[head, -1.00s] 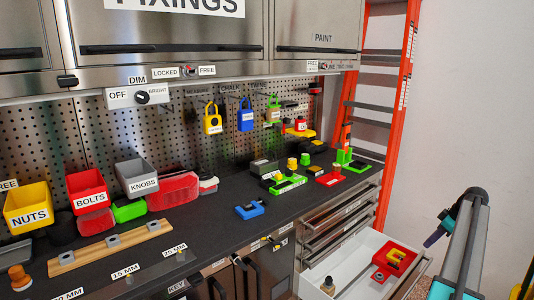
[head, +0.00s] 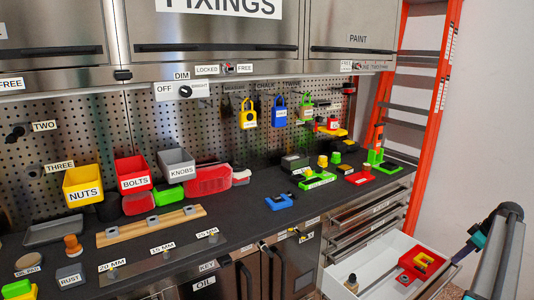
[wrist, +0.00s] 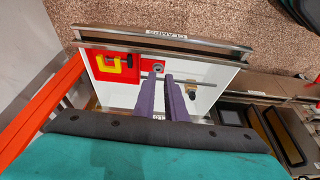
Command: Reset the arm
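My gripper (head: 462,254) is at the right of the head view, in front of the open drawer, at the end of my grey arm. In the wrist view its two purple fingers (wrist: 164,76) point over the open white drawer (wrist: 205,94). A narrow gap shows between them and nothing is held. The fingertips appear beside a red block with a round grey top, apparently above it; contact cannot be told. Part of the drawer is hidden behind the fingers.
The drawer holds a red tray with a yellow clamp-like part (wrist: 118,62) and a small dark, brass-coloured item (wrist: 191,91). An orange ladder (head: 432,130) stands to the right of the toolchest. The worktop (head: 240,235) carries bins, locks and blocks. Open floor (wrist: 190,22) lies beyond the drawer front.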

